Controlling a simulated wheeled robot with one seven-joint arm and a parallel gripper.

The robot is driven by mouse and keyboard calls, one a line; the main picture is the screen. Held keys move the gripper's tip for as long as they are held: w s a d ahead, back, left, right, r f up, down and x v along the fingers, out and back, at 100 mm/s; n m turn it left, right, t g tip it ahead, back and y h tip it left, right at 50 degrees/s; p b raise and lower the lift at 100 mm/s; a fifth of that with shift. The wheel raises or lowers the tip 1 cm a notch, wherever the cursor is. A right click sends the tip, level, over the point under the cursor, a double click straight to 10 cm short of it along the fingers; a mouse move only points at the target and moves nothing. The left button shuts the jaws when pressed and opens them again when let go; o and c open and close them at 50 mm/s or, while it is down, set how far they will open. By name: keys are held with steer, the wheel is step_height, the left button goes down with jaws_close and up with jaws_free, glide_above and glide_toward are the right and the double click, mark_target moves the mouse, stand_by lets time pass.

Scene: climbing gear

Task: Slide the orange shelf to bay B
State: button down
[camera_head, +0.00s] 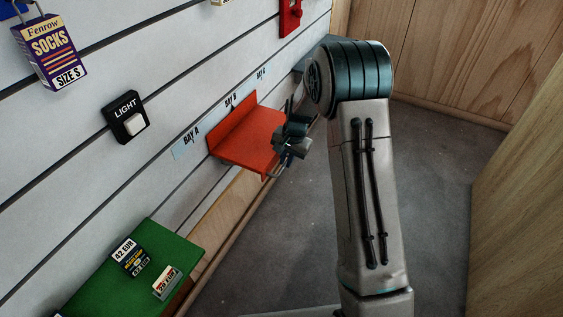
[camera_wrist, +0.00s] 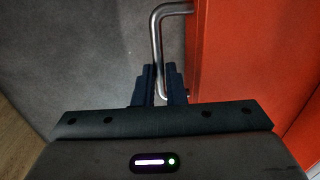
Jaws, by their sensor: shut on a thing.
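The orange shelf (camera_head: 247,139) sits on the slatwall, its back edge against the wall. Above it is a label strip with BAY A (camera_head: 190,138) at its left end, BAY B (camera_head: 232,99) above the shelf's back plate, and BAY C (camera_head: 261,73) to the right. A dark pointer at the shelf's top edge is close to BAY B. My gripper (camera_head: 284,146) is at the shelf's front right side. In the wrist view my gripper (camera_wrist: 160,90) is shut on the shelf's bent metal handle (camera_wrist: 156,40), with the orange shelf (camera_wrist: 235,60) to its right.
A green shelf (camera_head: 150,275) with two price cards is at the lower left. A light switch (camera_head: 125,117) and a hanging socks pack (camera_head: 48,50) are on the wall. A wooden panel (camera_head: 520,200) stands at the right. The grey floor (camera_head: 440,130) is clear.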

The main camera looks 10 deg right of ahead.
stand_by(0.3)
steer(key=c, duration=1.5)
jaws_free()
step_height(320, 180, up, 14)
steer(key=s+d+p, duration=0.1)
steer(key=d+p, duration=0.1)
steer(key=shift+s+f, duration=0.15)
steer(key=shift+f, duration=0.05)
steer(key=shift+d+r, duration=0.1)
steer(key=s+d+r+n+t+p, duration=0.1)
steer(key=s+r+n+p, duration=0.2)
steer(key=s+r+p, duration=0.5)
steer(key=s+d+r+n+h+p, duration=0.1)
steer(key=s+r+p, duration=0.7)
steer(key=s+r, duration=0.8)
steer(key=s+d+n, duration=0.1)
steer(key=s+n, duration=0.1)
steer(key=s, duration=0.4)
steer(key=shift+d+r+t+h, duration=0.2)
steer(key=shift+r+t+h, duration=0.1)
steer(key=shift+r+t, duration=0.1)
